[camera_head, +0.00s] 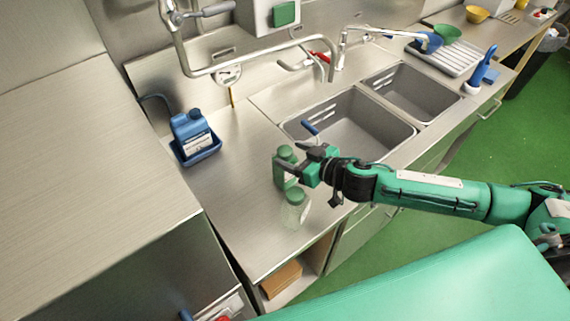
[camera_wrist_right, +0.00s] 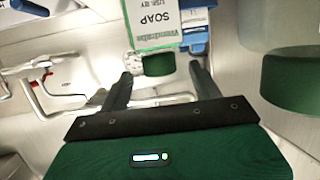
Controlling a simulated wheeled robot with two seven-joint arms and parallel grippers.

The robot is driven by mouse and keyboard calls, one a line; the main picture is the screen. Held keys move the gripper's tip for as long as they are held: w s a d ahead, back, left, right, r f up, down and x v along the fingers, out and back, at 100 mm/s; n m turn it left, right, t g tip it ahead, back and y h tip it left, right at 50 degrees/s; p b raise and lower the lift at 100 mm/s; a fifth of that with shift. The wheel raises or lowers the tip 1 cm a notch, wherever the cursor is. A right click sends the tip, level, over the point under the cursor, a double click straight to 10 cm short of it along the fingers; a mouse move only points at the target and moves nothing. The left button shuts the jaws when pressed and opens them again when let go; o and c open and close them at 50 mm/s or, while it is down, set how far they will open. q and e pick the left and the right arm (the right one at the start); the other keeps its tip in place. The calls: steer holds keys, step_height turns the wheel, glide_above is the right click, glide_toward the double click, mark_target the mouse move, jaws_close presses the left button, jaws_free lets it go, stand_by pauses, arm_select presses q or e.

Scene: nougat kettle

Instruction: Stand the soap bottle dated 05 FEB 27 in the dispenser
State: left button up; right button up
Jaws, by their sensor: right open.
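My right gripper (camera_head: 291,163) is open at the counter's front left, its fingers pointing left toward a green-capped soap bottle (camera_head: 284,177). In the right wrist view the open fingers (camera_wrist_right: 161,76) lie to either side of that bottle's green cap (camera_wrist_right: 158,64). Its label (camera_wrist_right: 154,22) appears inverted and reads SOAP, USE BY; the date is cut off. I cannot tell whether the fingers touch it. A second, clear green-capped bottle (camera_head: 295,212) stands nearer the front edge. A blue bottle (camera_head: 188,124) with a pale label sits in a blue holder (camera_head: 203,154); I cannot tell if this is the dispenser.
A tap pipe (camera_head: 245,66) crosses above the back. The counter between the blue holder and the bottles is clear.

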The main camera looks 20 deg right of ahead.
steer(key=shift+x, duration=0.9)
jaws_close()
steer(key=shift+r, duration=0.15)
